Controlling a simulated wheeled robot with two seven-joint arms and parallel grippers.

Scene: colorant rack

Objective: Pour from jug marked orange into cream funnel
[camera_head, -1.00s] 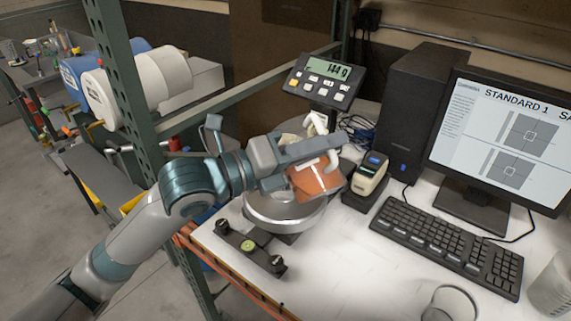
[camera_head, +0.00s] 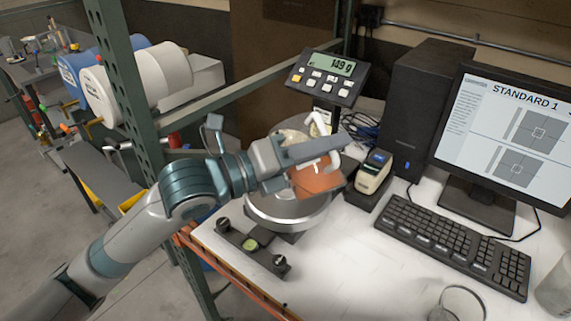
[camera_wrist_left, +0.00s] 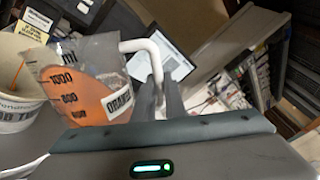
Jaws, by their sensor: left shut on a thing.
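The clear jug marked orange (camera_wrist_left: 88,88) holds orange liquid and has a white handle. It is tilted, with its lip side toward the cream funnel (camera_wrist_left: 12,106) at the left of the left wrist view. A thin orange streak runs down inside the funnel. My left gripper (camera_wrist_left: 163,92) is shut on the jug's handle. In the head view my left gripper (camera_head: 335,148) holds the jug (camera_head: 316,178) above the round scale pan (camera_head: 300,222). The gripper and jug hide most of the funnel there. My right gripper is out of view.
The scale display (camera_head: 328,75) reads about 149 g. A small label device (camera_head: 373,172), a black tower (camera_head: 425,100), a keyboard (camera_head: 455,245) and a monitor (camera_head: 515,125) stand to the right. A clear glass (camera_head: 458,303) is at the front. A green post (camera_head: 130,100) rises at left.

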